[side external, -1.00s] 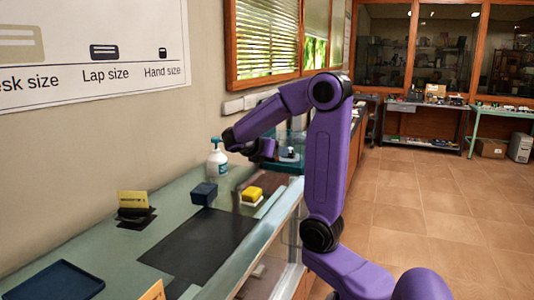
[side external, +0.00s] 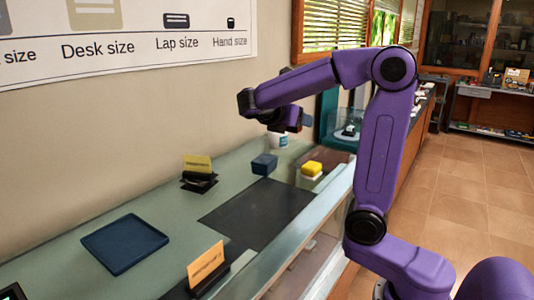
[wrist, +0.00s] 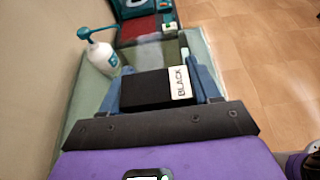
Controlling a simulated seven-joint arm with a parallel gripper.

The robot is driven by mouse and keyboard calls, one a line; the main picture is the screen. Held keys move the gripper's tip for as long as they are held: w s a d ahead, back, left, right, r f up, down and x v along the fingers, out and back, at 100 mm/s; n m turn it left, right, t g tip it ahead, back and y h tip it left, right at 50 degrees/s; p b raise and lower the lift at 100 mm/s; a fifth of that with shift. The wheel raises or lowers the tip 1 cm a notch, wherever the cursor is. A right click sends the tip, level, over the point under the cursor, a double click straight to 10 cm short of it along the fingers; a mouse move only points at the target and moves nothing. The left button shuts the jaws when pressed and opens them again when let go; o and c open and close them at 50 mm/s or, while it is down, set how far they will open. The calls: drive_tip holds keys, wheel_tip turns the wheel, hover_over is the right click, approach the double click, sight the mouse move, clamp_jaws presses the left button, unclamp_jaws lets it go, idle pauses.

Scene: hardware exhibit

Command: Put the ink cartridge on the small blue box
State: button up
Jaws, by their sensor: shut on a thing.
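In the wrist view, the ink cartridge (wrist: 146,90) is a black block with a white end label reading "BLACK". My gripper (wrist: 160,88) is shut on it, with a blue finger on each side. In the side view, my gripper (side external: 300,119) is held above the counter, up and to the right of the small blue box (side external: 264,164). The cartridge cannot be made out clearly there. The small blue box stands on the counter with nothing on its top. It cannot be seen in the wrist view.
A yellow block on a white base (side external: 312,170) stands right of the box. A white pump bottle (wrist: 102,56) is near the wall, partly behind my gripper in the side view. A dark mat (side external: 258,214), card holders (side external: 197,178) and a blue tray (side external: 125,243) lie nearer the camera.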

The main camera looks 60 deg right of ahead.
drive_tip(key=w+d+f, duration=0.3)
drive_tip(key=w+f, duration=0.1)
drive_tip(key=w, duration=0.3)
hover_over(268, 156)
drive_tip(key=f, duration=0.5)
drive_tip(key=shift+s+a, duration=0.15)
drive_tip(key=shift+s, duration=0.2)
drive_tip(key=shift+w+f, duration=0.2)
drive_tip(key=shift+f, duration=1.5)
drive_tip(key=shift+f, duration=0.2)
drive_tip(key=o, duration=1)
drive_tip(key=shift+o, duration=0.2)
drive_tip(key=shift+r, duration=0.15)
